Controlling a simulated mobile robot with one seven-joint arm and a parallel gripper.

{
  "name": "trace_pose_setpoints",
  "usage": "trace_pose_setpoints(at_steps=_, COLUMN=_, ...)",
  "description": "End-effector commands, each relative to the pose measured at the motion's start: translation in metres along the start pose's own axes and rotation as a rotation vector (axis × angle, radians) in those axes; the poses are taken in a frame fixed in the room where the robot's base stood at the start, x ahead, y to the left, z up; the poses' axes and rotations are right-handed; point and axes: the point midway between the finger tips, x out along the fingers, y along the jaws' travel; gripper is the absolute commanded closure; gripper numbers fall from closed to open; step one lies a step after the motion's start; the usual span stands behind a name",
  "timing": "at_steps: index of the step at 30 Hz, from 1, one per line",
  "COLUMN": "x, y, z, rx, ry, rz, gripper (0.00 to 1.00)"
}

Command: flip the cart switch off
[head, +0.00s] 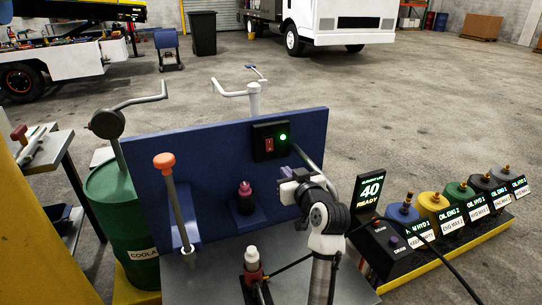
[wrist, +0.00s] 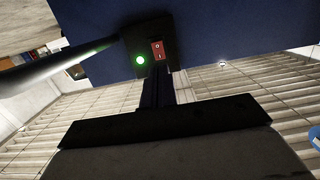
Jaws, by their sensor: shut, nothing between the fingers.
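The cart switch is a red rocker (head: 269,145) in a black box on the upright blue panel of the cart. A green light (head: 283,137) glows beside it. In the wrist view the red rocker (wrist: 158,50), marked 0 and 1, is just beyond my fingertips, with the lit green light (wrist: 140,60) to its left. My gripper (head: 289,186) is shut and empty, in front of the panel, below and right of the switch box in the head view. In the wrist view my shut fingers (wrist: 157,76) point at the rocker's lower end; I cannot tell whether they touch it.
A green drum (head: 125,215) is at left.

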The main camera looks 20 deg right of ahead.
Motion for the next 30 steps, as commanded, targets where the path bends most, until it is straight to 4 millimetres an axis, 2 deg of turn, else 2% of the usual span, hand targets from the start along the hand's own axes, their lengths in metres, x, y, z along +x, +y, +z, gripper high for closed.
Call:
trace_pose_setpoints(at_steps=9, x=0.067, y=-0.001, z=-0.003, rx=-0.001, ry=-0.003, rz=-0.002, gripper=1.0)
trace_pose_setpoints(at_steps=15, x=0.103, y=-0.001, z=-0.002, rx=0.0, ry=-0.003, rz=-0.002, gripper=1.0)
trace_pose_setpoints(at_steps=21, x=0.121, y=-0.001, z=-0.001, rx=-0.001, ry=-0.001, rz=-0.001, gripper=1.0)
trace_pose_setpoints(at_steps=30, x=0.125, y=-0.001, z=0.0, rx=-0.001, ry=-0.001, rz=-0.001, gripper=1.0)
